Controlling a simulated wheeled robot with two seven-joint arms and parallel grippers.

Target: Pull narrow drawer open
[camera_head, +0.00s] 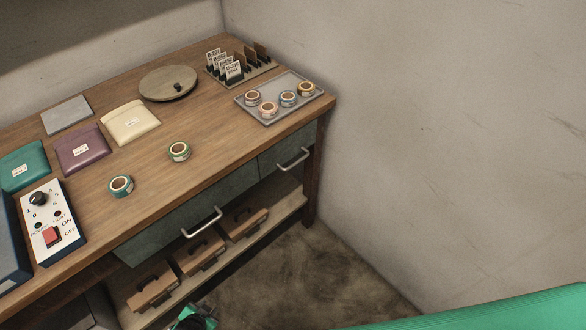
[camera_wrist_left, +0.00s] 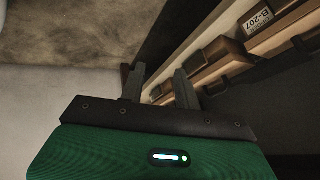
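The narrow drawer (camera_head: 270,161) is at the right end of the wooden workbench. It has a grey-green front and a silver bar handle (camera_head: 293,159), and it looks shut. The wider drawer (camera_head: 165,231) is to its left, with its own bar handle (camera_head: 202,222). My left gripper (camera_wrist_left: 160,84) is open, with its two dark fingers apart and nothing between them. In the head view only a green and black part of it shows at the bottom edge, low in front of the bench and apart from the narrow drawer. My right gripper is out of view.
The lower shelf (camera_head: 288,206) holds several brown boxes (camera_head: 244,222). A grey tray (camera_head: 283,112) with tape rolls sits above the narrow drawer. The bench leg (camera_head: 313,180) and wall (camera_head: 430,130) bound the right side. The floor (camera_head: 300,275) before the bench is clear.

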